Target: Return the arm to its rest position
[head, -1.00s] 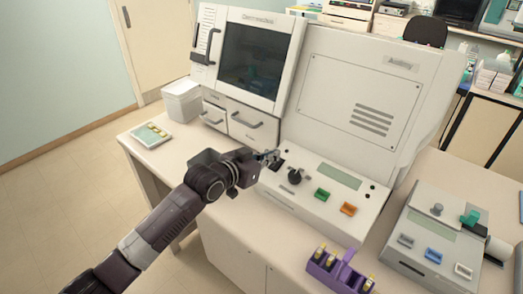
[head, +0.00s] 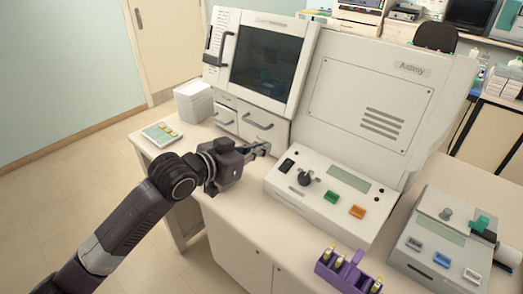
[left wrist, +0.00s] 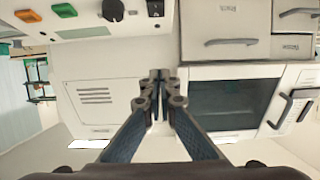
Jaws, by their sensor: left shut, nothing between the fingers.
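My left gripper (head: 262,149) is shut and empty. In the head view it hangs over the bench, just left of the staining machine's control panel (head: 336,215) and in front of the lower drawers (head: 262,124). It touches nothing that I can see. In the left wrist view the closed fingertips (left wrist: 158,76) point toward the machine front, with the dark window (left wrist: 235,105) to the right and the panel's black knob (left wrist: 113,10) at the top. My right gripper is not in view.
A purple rack (head: 345,272) with yellow-topped vials stands at the bench's front. A smaller device (head: 437,240) with coloured buttons is at the right. A white bin (head: 194,101) and a slide tray (head: 162,134) sit at the left. Bare bench lies around my gripper.

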